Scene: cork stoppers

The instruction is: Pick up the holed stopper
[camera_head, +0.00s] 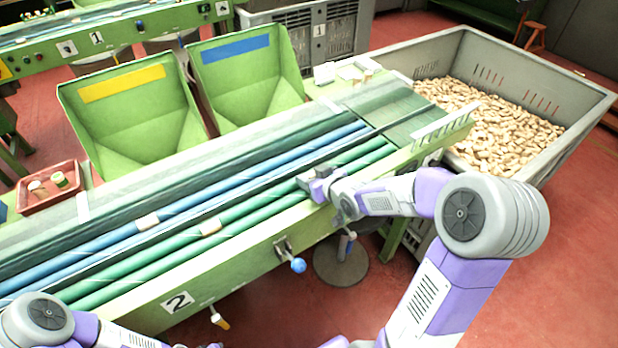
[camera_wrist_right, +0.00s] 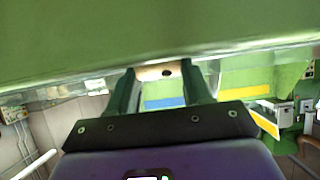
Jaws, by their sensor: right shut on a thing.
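My right gripper (camera_head: 306,181) is over the green rollers of the sorting bench in the head view. In the right wrist view its two fingers (camera_wrist_right: 163,74) are shut on a pale cork stopper (camera_wrist_right: 150,73). A dark hole shows in the face of this holed stopper. In the head view the held stopper is hidden by the gripper. Two other stoppers lie on the bench: one on the blue rollers (camera_head: 148,222) and one on the green rollers (camera_head: 210,227). My left arm shows at the bottom left, but its gripper is out of view.
A red tray (camera_head: 50,203) with a few small items sits at the bench's left. Green chutes with a yellow label (camera_head: 122,83) and a blue label (camera_head: 235,48) stand behind. A large grey crate (camera_head: 585,103) of corks is at the right. A blue-knobbed lever (camera_head: 298,265) juts from the front.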

